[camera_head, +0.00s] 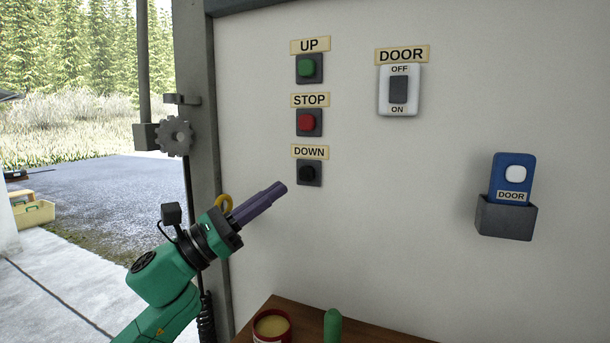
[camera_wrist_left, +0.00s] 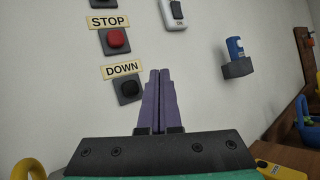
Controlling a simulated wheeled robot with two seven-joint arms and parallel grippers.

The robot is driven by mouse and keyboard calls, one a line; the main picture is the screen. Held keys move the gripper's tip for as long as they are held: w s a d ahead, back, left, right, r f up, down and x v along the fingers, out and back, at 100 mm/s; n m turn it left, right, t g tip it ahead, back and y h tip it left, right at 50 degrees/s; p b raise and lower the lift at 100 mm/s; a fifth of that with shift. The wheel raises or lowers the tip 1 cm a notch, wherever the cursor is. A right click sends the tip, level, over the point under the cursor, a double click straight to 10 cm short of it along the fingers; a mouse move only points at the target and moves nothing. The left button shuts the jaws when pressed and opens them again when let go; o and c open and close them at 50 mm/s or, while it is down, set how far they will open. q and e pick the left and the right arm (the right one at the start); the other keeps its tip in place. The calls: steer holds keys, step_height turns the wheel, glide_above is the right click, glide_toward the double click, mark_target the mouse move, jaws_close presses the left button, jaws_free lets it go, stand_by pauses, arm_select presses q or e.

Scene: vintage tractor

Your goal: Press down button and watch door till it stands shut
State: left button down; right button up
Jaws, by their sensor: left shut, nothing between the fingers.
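The black DOWN button (camera_head: 308,173) sits on a grey plate on the white wall, under its DOWN label. It also shows in the left wrist view (camera_wrist_left: 129,88), left of my fingertips. My left gripper (camera_head: 279,188) is shut and empty, its purple fingers together and pointing at the wall. In the head view its tips appear just left of and slightly below the button; a gap shows between them in the picture. No door panel is in view; the doorway (camera_head: 90,150) at the left shows open to the outdoors. My right gripper is not in view.
The red STOP button (camera_head: 306,122) and green UP button (camera_head: 306,68) are above. A DOOR switch (camera_head: 398,90) and a blue remote (camera_head: 514,172) in a grey holder are to the right. A wooden surface (camera_head: 362,331) with a tin (camera_head: 271,325) lies below.

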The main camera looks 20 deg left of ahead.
mark_target(306, 174)
arm_select(q)
steer(key=shift+w, duration=0.1)
steer(key=w+p, duration=0.6)
steer(key=w, duration=0.2)
steer(key=shift+w, duration=0.4)
steer(key=shift+a, duration=0.1)
stand_by(1.7)
steer(key=shift+w+f, duration=0.1)
steer(key=shift+w, duration=0.35)
